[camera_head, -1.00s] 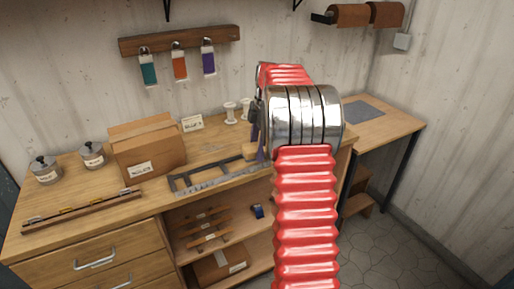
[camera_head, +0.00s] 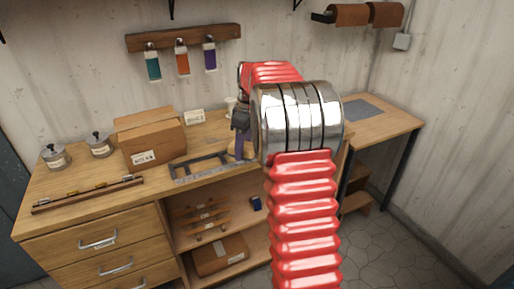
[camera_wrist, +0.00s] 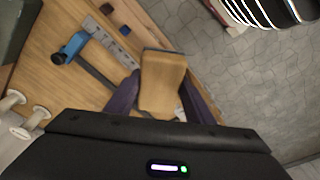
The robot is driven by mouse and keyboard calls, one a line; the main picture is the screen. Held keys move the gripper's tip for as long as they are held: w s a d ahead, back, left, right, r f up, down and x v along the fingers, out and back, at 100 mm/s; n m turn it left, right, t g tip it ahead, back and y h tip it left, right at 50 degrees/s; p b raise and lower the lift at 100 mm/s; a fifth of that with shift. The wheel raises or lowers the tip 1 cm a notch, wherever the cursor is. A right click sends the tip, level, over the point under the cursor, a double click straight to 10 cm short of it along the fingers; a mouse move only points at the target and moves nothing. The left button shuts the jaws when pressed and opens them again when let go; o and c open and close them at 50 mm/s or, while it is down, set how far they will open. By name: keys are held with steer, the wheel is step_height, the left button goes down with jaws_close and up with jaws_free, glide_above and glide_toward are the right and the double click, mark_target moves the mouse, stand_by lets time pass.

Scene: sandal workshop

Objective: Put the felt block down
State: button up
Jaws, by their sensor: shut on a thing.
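The felt block (camera_wrist: 162,80) is a tan block with a thin dark layer along its far edge. In the wrist view it sits between the two purple fingers of my gripper (camera_wrist: 160,98), which is shut on it. In the head view my gripper (camera_head: 240,148) is over the right part of the wooden workbench (camera_head: 90,205), and the block is hidden there. The wrist view shows the bench top (camera_wrist: 55,75) below. I cannot tell whether the block touches it.
A grey metal frame (camera_head: 205,177) lies left of my gripper; a blue-headed tool (camera_wrist: 72,46) shows in the wrist view. A cardboard box (camera_head: 152,148) and two lidded jars (camera_head: 56,158) stand further left. White spools (camera_wrist: 14,103) are close by. A side table (camera_head: 385,127) stands right.

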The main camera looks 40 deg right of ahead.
steer(key=w+a+r+m, duration=0.1)
steer(key=w+a+r, duration=0.1)
steer(key=a, duration=1.1)
steer(key=w+a+r+m, duration=0.1)
steer(key=w+a+r, duration=0.2)
steer(key=a, duration=1.1)
steer(key=shift+m+t, duration=0.3)
steer(key=shift+m, duration=0.1)
steer(key=shift+r, duration=0.1)
